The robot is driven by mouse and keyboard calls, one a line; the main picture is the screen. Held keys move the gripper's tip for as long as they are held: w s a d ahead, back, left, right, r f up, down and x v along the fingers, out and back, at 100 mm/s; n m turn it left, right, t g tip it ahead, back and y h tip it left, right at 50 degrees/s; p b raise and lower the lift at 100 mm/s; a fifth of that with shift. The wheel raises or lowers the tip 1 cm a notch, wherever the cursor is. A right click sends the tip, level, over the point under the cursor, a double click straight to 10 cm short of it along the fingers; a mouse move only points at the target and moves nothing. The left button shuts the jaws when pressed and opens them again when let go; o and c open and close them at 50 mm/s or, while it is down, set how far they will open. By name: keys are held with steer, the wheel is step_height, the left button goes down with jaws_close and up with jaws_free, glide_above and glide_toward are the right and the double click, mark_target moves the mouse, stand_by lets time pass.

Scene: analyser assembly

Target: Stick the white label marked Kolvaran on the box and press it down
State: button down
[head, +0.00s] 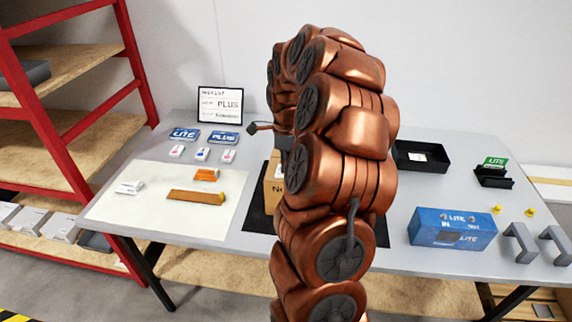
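A brown cardboard box (271,190) stands on a black mat (258,222) in the middle of the table. My gripper (262,129) is mostly hidden behind the arm, above and behind the box. One dark finger part sticks out to the left. Its opening and anything in it are hidden.
A sign (220,104) stands at the back. Blue cards (224,138), small coloured-marked pieces and a pale mat (120,207) with an orange-brown bar (195,197) are left. A blue LITE box (452,229), grey handles (520,243) and yellow knobs are right. A red shelf (135,60) stands left.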

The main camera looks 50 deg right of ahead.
steer(key=shift+r+b, duration=0.6)
steer(key=shift+r, duration=2.4)
